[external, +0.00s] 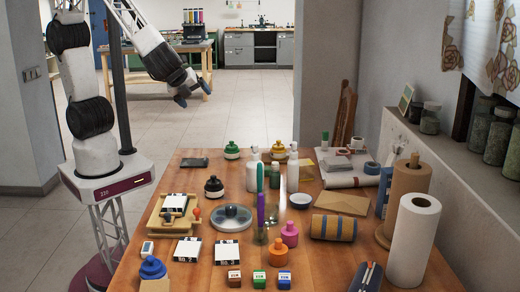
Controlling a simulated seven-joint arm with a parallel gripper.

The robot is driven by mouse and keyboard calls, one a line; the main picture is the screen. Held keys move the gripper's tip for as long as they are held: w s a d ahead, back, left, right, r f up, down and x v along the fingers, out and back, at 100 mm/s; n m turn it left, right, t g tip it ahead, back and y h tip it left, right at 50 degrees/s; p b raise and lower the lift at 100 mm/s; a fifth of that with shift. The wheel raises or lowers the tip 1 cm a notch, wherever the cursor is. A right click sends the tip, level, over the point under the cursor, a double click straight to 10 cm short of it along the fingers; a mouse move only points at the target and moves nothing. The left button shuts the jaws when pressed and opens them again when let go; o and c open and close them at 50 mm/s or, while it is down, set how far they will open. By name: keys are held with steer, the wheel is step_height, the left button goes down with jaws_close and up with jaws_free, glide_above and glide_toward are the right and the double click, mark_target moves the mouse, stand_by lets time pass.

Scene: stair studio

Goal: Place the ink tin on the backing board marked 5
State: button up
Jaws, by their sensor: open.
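My gripper (191,97) is open and empty, up beyond the far left corner of the wooden table, apart from everything on it. I cannot tell for sure which thing is the ink tin. Squat ink containers with knob tops stand about: green (232,150), black (214,187), yellow (278,151), pink (276,252), orange (290,236) and blue (152,269). White boards with black bands lie at the front left, one board (187,250) beside another board (228,253). A third board (175,202) is on a wooden frame. I cannot make out a 5 on any.
Tall bottles (252,172), a glass with upright pens (261,232) and a round dish (232,218) crowd the middle. Small labelled blocks (259,279) line the front. Paper rolls (413,240), a striped roll (333,228) and an envelope (342,203) fill the right. The far left tabletop is fairly clear.

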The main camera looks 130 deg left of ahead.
steer(key=s+d+r+n+t+h, duration=0.1)
steer(key=s+d+r+n+h, duration=0.2)
steer(key=s+d, duration=0.4)
steer(key=s+d+r+n+t+h, duration=0.2)
steer(key=s+d+r+n+h, duration=0.2)
steer(key=s+d, duration=0.4)
steer(key=d+r+h, duration=0.1)
steer(key=d+r, duration=0.1)
steer(key=d, duration=0.4)
steer(key=shift+s+d+r+n+t+h, duration=0.2)
steer(key=shift+n+t+h, duration=0.1)
steer(key=shift+h, duration=0.1)
